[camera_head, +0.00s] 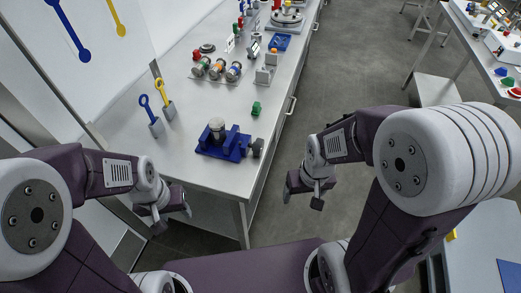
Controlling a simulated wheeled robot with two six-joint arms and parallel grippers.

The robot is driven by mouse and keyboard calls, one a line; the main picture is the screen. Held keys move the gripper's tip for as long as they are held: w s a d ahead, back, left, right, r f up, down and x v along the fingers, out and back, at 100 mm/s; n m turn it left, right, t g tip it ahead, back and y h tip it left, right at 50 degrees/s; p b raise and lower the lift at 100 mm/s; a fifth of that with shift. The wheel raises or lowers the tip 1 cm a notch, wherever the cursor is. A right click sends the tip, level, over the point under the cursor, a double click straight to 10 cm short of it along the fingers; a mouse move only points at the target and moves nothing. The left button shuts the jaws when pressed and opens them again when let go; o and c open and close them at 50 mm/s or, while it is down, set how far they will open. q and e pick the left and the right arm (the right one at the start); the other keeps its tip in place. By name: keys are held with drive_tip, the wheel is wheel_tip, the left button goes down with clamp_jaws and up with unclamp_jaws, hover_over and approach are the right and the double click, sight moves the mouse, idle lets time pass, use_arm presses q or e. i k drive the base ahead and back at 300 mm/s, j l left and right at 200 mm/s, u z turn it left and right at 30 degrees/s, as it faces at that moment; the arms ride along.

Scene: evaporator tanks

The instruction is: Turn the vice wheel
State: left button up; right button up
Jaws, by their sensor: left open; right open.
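A blue vice (221,146) stands near the close end of the grey workbench. Its dark wheel (257,148) is on its right side, close to the bench's right edge. A pale round part (216,124) sits in the top of the vice. My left gripper (174,221) is open and empty, below and to the left of the vice, in front of the bench's near edge. My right gripper (302,198) is open and empty, right of the wheel and apart from it, over the floor beside the bench.
A blue key-like tool (149,112) and a yellow one (159,93) stand in grey holders left of the vice. Another table (493,61) is at the upper right. Floor (330,85) between is clear.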

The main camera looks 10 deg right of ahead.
sight(257, 148)
drive_tip(key=l+u, duration=1.4)
drive_tip(key=k+l+u, duration=0.2)
drive_tip(key=l+u, duration=0.25)
drive_tip(key=k+l+u, duration=0.25)
drive_tip(key=u, duration=0.2)
drive_tip(key=l+u, duration=0.4)
drive_tip(key=k+l+u, duration=0.1)
drive_tip(key=l+u, duration=0.3)
drive_tip(key=l, duration=0.15)
drive_tip(key=k+l+u, duration=0.15)
drive_tip(key=l+u, duration=0.25)
drive_tip(key=k+l+u, duration=0.2)
drive_tip(key=l+u, duration=0.2)
